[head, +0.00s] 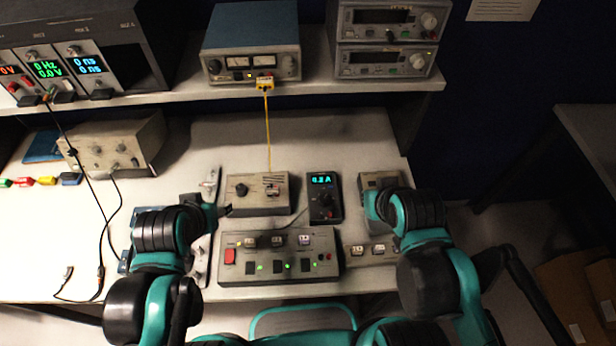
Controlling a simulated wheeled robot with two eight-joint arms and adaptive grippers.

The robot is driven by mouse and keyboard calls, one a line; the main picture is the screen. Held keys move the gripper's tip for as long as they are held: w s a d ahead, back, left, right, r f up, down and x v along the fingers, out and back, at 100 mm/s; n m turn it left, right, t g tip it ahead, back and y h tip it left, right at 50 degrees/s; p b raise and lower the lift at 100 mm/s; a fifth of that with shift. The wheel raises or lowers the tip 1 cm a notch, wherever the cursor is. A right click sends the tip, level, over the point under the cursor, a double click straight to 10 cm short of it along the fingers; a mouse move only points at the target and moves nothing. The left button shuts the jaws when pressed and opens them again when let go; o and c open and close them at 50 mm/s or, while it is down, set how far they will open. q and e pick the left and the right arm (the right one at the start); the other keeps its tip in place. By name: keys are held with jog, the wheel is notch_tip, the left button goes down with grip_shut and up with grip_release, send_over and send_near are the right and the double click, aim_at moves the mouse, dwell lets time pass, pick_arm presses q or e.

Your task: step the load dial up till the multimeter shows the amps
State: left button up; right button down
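A grey box (258,204) with a black dial (241,190) on its left side stands on the bench; I take this as the load dial. A black multimeter (324,211) stands just right of it. Its lit cyan display (321,180) seems to read about 0.3 A, but the digits are small. My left gripper (226,210) is at the box's left edge, a little below and left of the dial. My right gripper (372,203) is right of the multimeter, by another grey box (380,181). The fingers of both are too small or covered to judge.
A grey panel (280,276) with a red switch and green lights lies in front of the box and multimeter. A yellow cable (267,130) runs from the box to a blue instrument (251,50) on the shelf. Black leads (87,200) lie at left.

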pick_arm(q)
jog(key=shift+r, duration=0.1)
jog(key=n+g+p, duration=0.7)
jog(key=n+p, duration=0.1)
jog(key=p, duration=0.1)
send_over(241, 188)
jog(key=shift+s+a+r, duration=0.1)
jog(key=shift+a+r, duration=0.1)
jog(key=shift+r, duration=0.25)
jog(key=shift+d+f, duration=0.1)
jog(key=shift+f, duration=0.15)
jog(key=shift+f+n, duration=0.3)
notch_tip(241, 188, down, 8)
jog(key=shift+r+b, duration=0.25)
jog(key=shift+b, duration=1)
grip_shut()
